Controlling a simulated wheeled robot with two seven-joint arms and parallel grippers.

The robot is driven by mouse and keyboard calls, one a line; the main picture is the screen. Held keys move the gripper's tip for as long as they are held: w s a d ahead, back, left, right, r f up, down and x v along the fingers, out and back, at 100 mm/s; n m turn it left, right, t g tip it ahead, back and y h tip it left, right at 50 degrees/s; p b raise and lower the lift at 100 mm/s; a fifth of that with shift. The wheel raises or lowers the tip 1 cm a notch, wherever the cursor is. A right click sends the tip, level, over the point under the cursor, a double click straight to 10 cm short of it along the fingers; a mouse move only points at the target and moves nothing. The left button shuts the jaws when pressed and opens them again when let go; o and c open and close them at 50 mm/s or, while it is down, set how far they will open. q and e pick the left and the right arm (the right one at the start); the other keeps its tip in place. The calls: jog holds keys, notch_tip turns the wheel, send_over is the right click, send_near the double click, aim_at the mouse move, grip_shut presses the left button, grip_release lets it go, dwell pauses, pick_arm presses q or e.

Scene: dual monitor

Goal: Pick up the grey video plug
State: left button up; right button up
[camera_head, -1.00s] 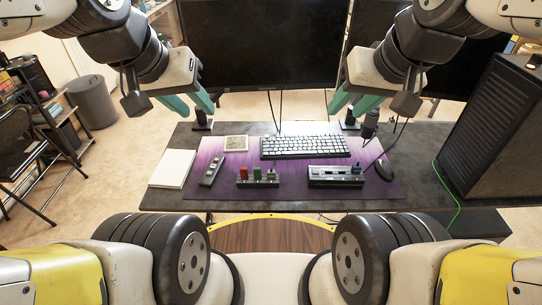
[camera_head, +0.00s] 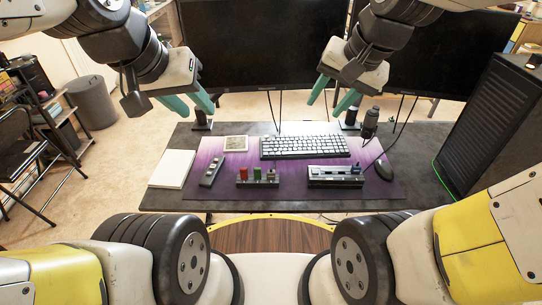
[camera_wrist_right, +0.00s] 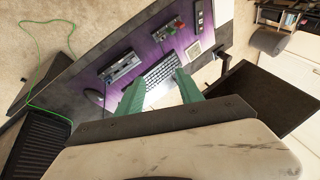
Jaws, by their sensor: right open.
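A low rack (camera_head: 257,183) on the purple mat holds a red plug (camera_head: 244,174), a green plug (camera_head: 257,174) and a greyish plug (camera_head: 271,174) upright; this last one looks like the grey video plug, but it is small. The rack also shows in the right wrist view (camera_wrist_right: 167,30). To its right lies a dark port box (camera_head: 335,180), with a small grey-blue piece at its right end. My right gripper (camera_head: 324,110) is open and empty, high above the desk's back. My left gripper (camera_head: 200,114) hangs at the back left, fingers apart and empty.
A keyboard (camera_head: 304,147) lies behind the rack and box. A mouse (camera_head: 384,169), a microphone (camera_head: 370,124) and a computer tower (camera_head: 495,130) stand to the right. A small remote-like bar (camera_head: 212,170) and white pad (camera_head: 173,168) lie left. Monitors (camera_head: 262,45) rise behind.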

jog(key=w+a+f+m+g, duration=0.3)
jog(key=w+a+f+m, duration=0.35)
jog(key=w+f, duration=0.3)
jog(key=m+g+h, duration=0.2)
jog(key=m+h, duration=0.1)
jog(key=m, duration=0.5)
send_over(271, 171)
jog(key=f, duration=1.7)
jog(key=shift+s+d, duration=0.25)
jog(key=shift+s, duration=0.05)
jog(key=shift+f, duration=0.45)
jog(key=f, duration=0.7)
jog(key=shift+w+a+f, duration=0.25)
jog(key=shift+f, duration=0.15)
jog(key=shift+c, duration=0.2)
grip_shut()
